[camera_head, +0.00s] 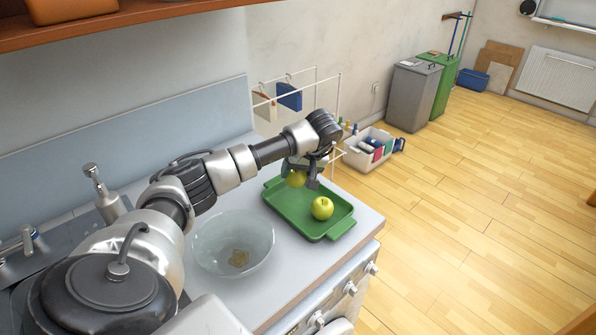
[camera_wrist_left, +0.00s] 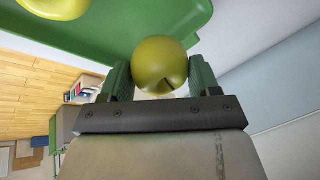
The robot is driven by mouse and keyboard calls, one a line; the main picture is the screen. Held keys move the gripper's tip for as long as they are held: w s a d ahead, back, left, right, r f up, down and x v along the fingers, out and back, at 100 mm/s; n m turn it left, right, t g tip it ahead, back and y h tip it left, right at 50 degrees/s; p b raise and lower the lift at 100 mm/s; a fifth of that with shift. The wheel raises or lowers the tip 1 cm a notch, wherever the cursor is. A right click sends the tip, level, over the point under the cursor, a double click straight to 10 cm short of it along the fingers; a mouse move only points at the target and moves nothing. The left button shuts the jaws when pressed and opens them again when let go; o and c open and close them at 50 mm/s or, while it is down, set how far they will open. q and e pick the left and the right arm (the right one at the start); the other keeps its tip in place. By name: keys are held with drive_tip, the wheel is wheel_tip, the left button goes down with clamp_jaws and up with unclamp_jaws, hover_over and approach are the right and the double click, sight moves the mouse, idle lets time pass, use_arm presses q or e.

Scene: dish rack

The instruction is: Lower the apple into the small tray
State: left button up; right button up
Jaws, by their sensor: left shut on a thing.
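My left gripper (camera_head: 306,177) is shut on a yellow-green apple (camera_head: 297,179), which is partly hidden by the fingers in the head view. In the left wrist view the apple (camera_wrist_left: 161,65) sits between the two fingers (camera_wrist_left: 161,80). The green tray (camera_head: 284,214) lies on the counter under the gripper, and its rim also shows in the left wrist view (camera_wrist_left: 130,38). A second yellow-green apple (camera_head: 322,208) rests in the tray, to the right of the held one. I cannot tell whether the held apple touches the tray. My right gripper is not in view.
A clear glass bowl (camera_head: 233,243) stands on the counter left of the tray. A white rack (camera_head: 338,98) stands behind the tray. The counter's front edge with knobs (camera_head: 350,288) is close to the tray.

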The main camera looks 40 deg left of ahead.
sight(298, 186)
use_arm(q)
drive_tip(key=shift+f+b, duration=1.45)
drive_tip(key=shift+f, duration=1.15)
idle(0.8)
drive_tip(key=o, duration=1)
drive_tip(key=shift+o, duration=0.2)
drive_tip(key=b+v, duration=0.1)
drive_tip(key=v, duration=0.9)
drive_tip(key=shift+d+r, duration=0.15)
drive_tip(key=shift+r, duration=0.25)
